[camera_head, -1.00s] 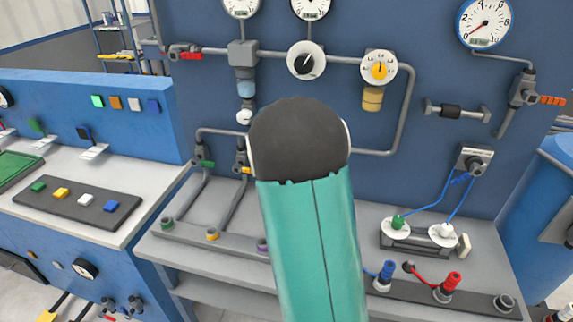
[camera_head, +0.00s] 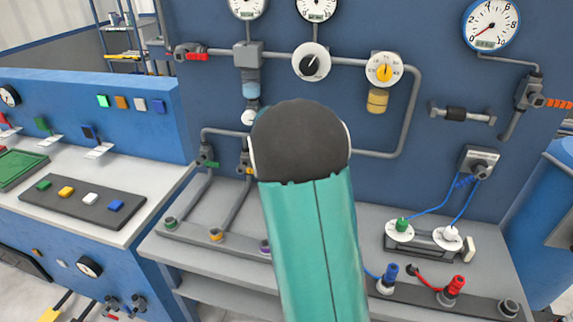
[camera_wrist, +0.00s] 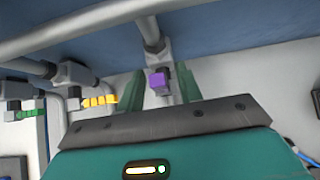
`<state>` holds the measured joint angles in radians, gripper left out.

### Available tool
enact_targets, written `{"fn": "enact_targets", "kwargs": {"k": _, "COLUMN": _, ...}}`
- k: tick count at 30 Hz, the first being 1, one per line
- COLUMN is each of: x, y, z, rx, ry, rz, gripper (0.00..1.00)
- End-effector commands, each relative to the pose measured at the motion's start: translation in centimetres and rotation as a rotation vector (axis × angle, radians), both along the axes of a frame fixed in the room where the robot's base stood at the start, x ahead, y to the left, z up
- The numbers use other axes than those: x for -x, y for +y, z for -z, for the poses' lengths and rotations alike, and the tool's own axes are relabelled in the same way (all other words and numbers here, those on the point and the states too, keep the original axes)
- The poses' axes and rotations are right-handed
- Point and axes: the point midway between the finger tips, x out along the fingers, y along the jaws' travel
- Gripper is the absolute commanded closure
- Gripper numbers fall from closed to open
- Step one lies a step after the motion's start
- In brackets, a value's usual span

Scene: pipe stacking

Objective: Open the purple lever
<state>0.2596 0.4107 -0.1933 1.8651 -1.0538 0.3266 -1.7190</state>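The purple lever (camera_wrist: 157,82) shows in the wrist view on a grey valve under a pipe, its end facing the camera. My gripper (camera_wrist: 159,88) has its two green fingers on either side of the lever. The fingers look apart, and I cannot tell whether either touches it. In the head view my teal and dark arm covers the middle of the panel and hides the lever and my gripper. A purple-ringed pipe socket (camera_head: 265,246) shows on the bench at the arm's left edge.
A yellow lever (camera_wrist: 100,101) and a green lever (camera_wrist: 30,115) sit on valves left of my gripper. A thick grey pipe (camera_wrist: 90,28) crosses above. The bench holds red and blue plugs (camera_head: 453,287) to the right of my arm.

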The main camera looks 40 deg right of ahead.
Motion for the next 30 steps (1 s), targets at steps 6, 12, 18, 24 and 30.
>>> {"fn": "enact_targets", "kwargs": {"k": 6, "x": 0.3, "y": 0.4, "z": -0.6, "rx": 0.000, "ry": -0.002, "rz": 0.001, "gripper": 0.65}}
{"fn": "enact_targets", "kwargs": {"k": 12, "x": 1.6, "y": 2.2, "z": -3.0, "rx": -0.001, "ry": -0.006, "rz": -0.001, "gripper": 0.65}}
{"fn": "enact_targets", "kwargs": {"k": 18, "x": 3.5, "y": 4.7, "z": -5.9, "rx": 0.000, "ry": -0.005, "rz": -0.001, "gripper": 0.65}}
{"fn": "enact_targets", "kwargs": {"k": 24, "x": 5.1, "y": 6.8, "z": -8.6, "rx": 0.001, "ry": -0.004, "rz": -0.001, "gripper": 0.65}}
{"fn": "enact_targets", "kwargs": {"k": 30, "x": 5.8, "y": 7.8, "z": -9.7, "rx": 0.001, "ry": -0.001, "rz": -0.001, "gripper": 0.65}}
